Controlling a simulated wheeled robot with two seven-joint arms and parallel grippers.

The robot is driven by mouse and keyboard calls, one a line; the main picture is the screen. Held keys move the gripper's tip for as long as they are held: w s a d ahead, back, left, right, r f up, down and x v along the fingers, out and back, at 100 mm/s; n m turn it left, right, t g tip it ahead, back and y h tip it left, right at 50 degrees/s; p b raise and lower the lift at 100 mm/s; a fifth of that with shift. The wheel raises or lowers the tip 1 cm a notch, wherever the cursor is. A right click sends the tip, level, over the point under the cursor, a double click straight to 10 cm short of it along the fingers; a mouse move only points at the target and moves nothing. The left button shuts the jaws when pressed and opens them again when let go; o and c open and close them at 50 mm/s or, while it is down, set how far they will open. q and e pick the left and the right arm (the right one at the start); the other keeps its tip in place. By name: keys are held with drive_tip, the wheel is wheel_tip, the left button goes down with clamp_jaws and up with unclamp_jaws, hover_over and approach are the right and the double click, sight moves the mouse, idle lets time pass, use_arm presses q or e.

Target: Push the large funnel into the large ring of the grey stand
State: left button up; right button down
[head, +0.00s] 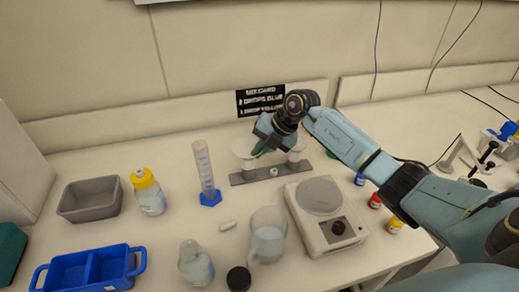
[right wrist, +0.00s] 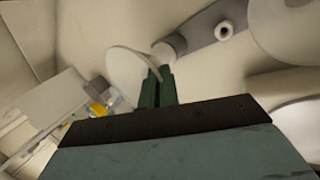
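The grey stand (head: 262,175) is a low bar at the back middle of the table. A white funnel (head: 242,147) is at its left end, and another white piece (head: 298,146) is at its right end. My right gripper (head: 258,150) is above the stand, beside the left funnel. In the right wrist view its dark green fingers (right wrist: 157,88) are close together, with the pale funnel rim (right wrist: 128,66) running between the tips. The stand (right wrist: 205,30) is beyond them. I cannot see how the funnel sits in the ring. My left gripper is not in view.
A blue-based cylinder (head: 205,175), a yellow-capped bottle (head: 148,192), a grey bin (head: 90,200) and a blue tray (head: 90,270) are further left. Small coloured jars (head: 375,201) stand right of the balance.

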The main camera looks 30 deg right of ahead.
drive_tip(key=shift+f, duration=0.3)
idle(0.4)
drive_tip(key=c, duration=1.6)
unclamp_jaws()
drive_tip(key=shift+r, duration=0.1)
drive_tip(key=v, duration=1.3)
drive_tip(key=shift+s+d+r+b, duration=0.1)
drive_tip(key=shift+b, duration=0.3)
